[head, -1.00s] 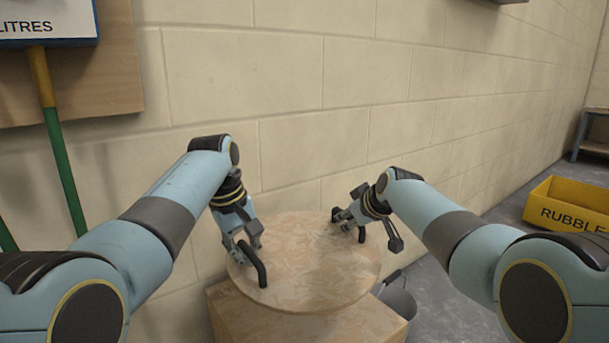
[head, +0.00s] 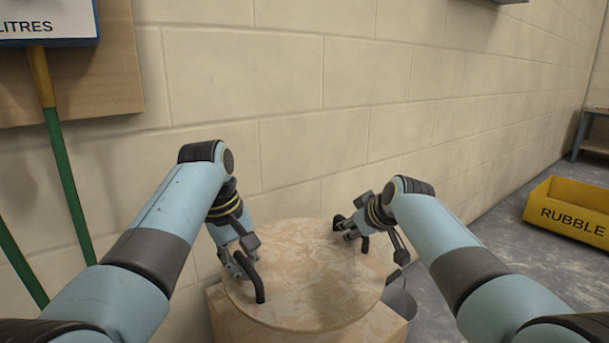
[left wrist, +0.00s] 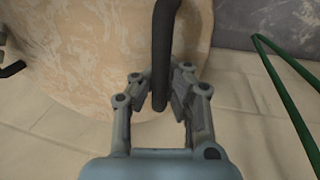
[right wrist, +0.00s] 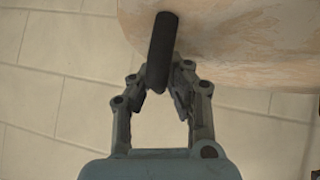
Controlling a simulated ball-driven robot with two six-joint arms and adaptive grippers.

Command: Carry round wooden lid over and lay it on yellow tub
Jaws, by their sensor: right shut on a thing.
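The round wooden lid (head: 310,285) lies about level over a wooden block (head: 385,333) in the head view; I cannot tell whether they touch. It has two dark handles. My left gripper (head: 243,263) is at the left handle (left wrist: 162,45), with its fingers open on either side of it. My right gripper (head: 355,228) is shut on the right handle (right wrist: 163,48), near the lid's far right edge. No round yellow tub shows; the only yellow container is a rectangular one marked RUBBLE (head: 570,212), on the floor at the right.
The block wall (head: 300,130) is close behind the lid. A green-and-yellow pole (head: 65,170) leans at the left. A bench (head: 592,135) stands far right. Floor between bucket and yellow container is clear.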

